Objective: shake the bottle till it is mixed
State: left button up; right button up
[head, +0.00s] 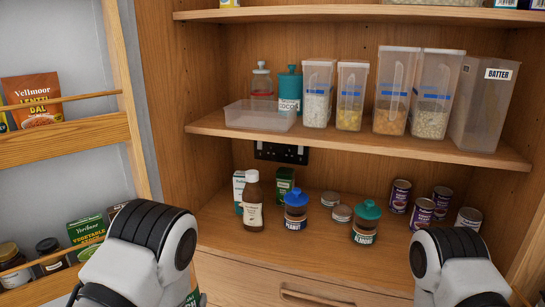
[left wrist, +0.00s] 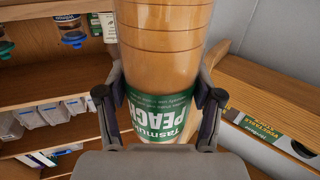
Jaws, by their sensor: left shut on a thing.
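A bottle (left wrist: 165,50) with ribbed clear walls, orange-brown contents and a green PEACH label (left wrist: 160,118) fills the middle of the left wrist view. My left gripper (left wrist: 160,96) is shut on it, one finger on each side near the label. The visible contents look one even orange-brown tone. The bottle's far end is cut off by the top of that view. In the head view only a sliver of green label (head: 192,299) shows past my left arm at the bottom edge. My right arm shows at the lower right, but its gripper is out of view.
A wooden cupboard stands ahead. Its middle shelf (head: 350,143) holds clear containers, a tray (head: 260,116) and a teal jar (head: 289,90). Below stand a brown bottle (head: 252,205), lidded jars and cans. A door rack (head: 65,140) with packets is close on the left.

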pick_arm(q)
notch_tip(320, 180, up, 5)
jog(key=w, duration=0.1)
jog(key=f, duration=0.4)
jog(key=s+f, duration=0.1)
jog(key=f, duration=0.1)
jog(key=shift+f, duration=0.1)
jog(key=shift+w, duration=0.2)
jog(key=shift+w+a+f, duration=0.1)
jog(key=shift+w+a, duration=0.1)
jog(key=shift+s+d+r, duration=0.15)
jog(key=shift+s+r, duration=0.05)
jog(key=shift+s, duration=0.05)
jog(key=shift+w, duration=0.1)
jog(key=shift+f, duration=0.1)
